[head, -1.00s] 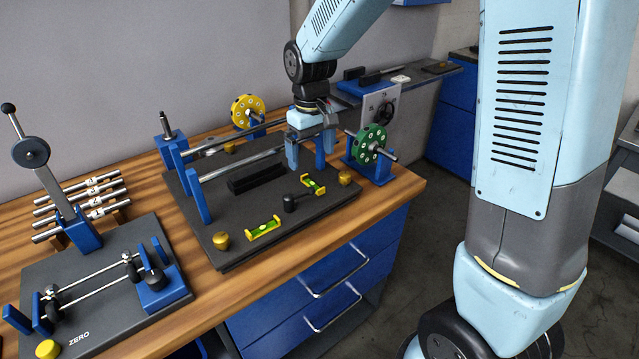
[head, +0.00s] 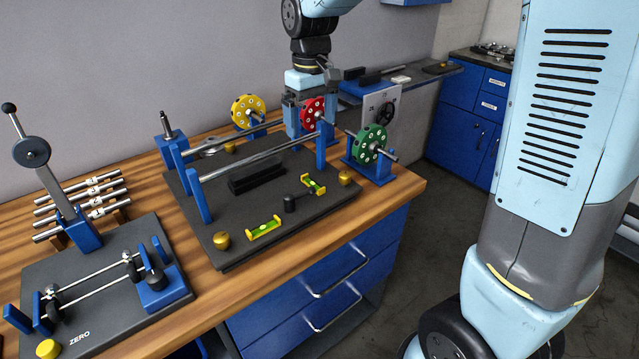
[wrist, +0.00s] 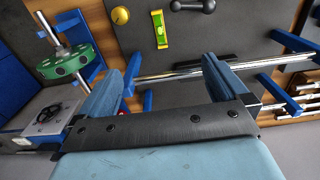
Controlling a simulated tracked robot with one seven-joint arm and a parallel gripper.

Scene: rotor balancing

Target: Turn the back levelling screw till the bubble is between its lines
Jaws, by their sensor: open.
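Two other brass screws stand at the front left (head: 221,240) and right (head: 345,178); the right one shows in the wrist view (wrist: 120,15). Two yellow-framed green levels lie on the plate, one in front (head: 264,229) and one at right (head: 314,184). The bubbles' places against their lines are too small to tell. My gripper (head: 305,122) is open and empty near the rails' right end, right of the back screw.
Two steel rails (head: 240,161) on blue posts cross the plate. A green rotor (head: 370,144) stands at right, a yellow one (head: 248,111) behind. A black block (head: 256,178) lies on the plate.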

